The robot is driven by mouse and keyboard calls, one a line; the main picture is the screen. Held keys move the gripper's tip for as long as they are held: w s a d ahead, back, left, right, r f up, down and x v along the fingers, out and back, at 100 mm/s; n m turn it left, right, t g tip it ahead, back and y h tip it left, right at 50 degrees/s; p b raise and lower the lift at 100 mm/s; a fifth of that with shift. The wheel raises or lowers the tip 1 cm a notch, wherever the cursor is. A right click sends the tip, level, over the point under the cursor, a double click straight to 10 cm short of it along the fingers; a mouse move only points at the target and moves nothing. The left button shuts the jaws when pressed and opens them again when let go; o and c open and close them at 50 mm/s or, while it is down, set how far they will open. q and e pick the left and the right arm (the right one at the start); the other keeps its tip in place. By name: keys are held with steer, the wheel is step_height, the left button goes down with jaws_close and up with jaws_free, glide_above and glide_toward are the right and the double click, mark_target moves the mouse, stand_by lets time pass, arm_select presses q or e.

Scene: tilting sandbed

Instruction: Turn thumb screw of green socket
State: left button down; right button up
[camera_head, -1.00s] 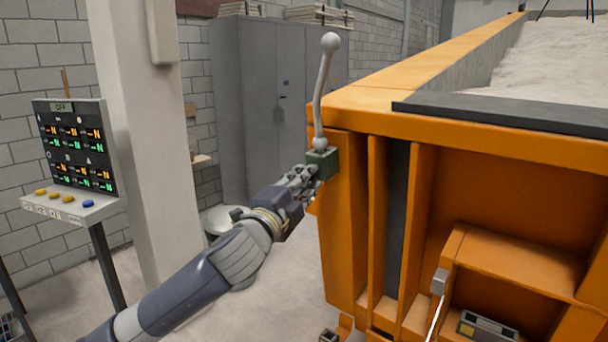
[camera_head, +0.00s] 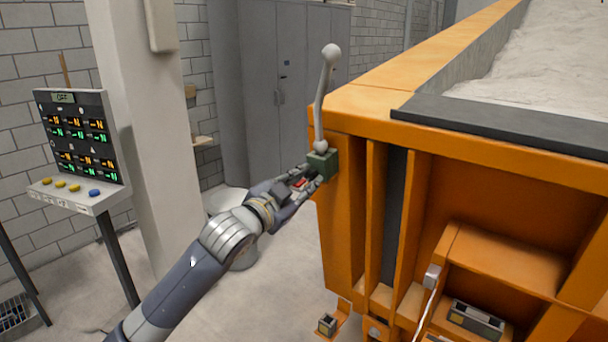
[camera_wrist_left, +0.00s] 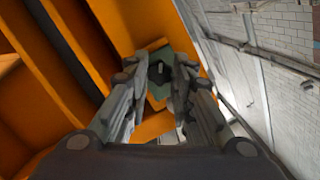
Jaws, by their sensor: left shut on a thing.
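The green socket (camera_head: 323,163) is fixed at the upper left corner of the orange sandbed frame. A grey lever with a ball top (camera_head: 324,95) rises from it, leaning slightly. My left gripper (camera_head: 316,177) reaches the socket from the lower left, its fingers at the socket's near side. In the left wrist view the green socket (camera_wrist_left: 151,103) lies beyond the fingers, with a dark thumb screw (camera_wrist_left: 160,71) between the fingertips. The left gripper (camera_wrist_left: 161,75) is shut on this screw, whose sides the fingers partly hide. My right gripper is not in view.
The orange sandbed frame (camera_head: 343,235) fills the right side, with sand (camera_head: 560,60) on top. A control panel (camera_head: 80,140) on a stand is at the left, beside a pale column (camera_head: 150,150). Grey cabinets (camera_head: 290,80) stand behind. Floor left of the frame is open.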

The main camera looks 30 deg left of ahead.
arm_select(q)
steer(key=shift+n+p, duration=0.35)
steer(key=shift+n, duration=0.15)
steer(key=shift+f, duration=0.1)
steer(key=c, duration=1.4)
jaws_free()
steer(key=shift+o, duration=0.2)
steer(key=s, duration=1.2)
steer(key=shift+r, duration=0.2)
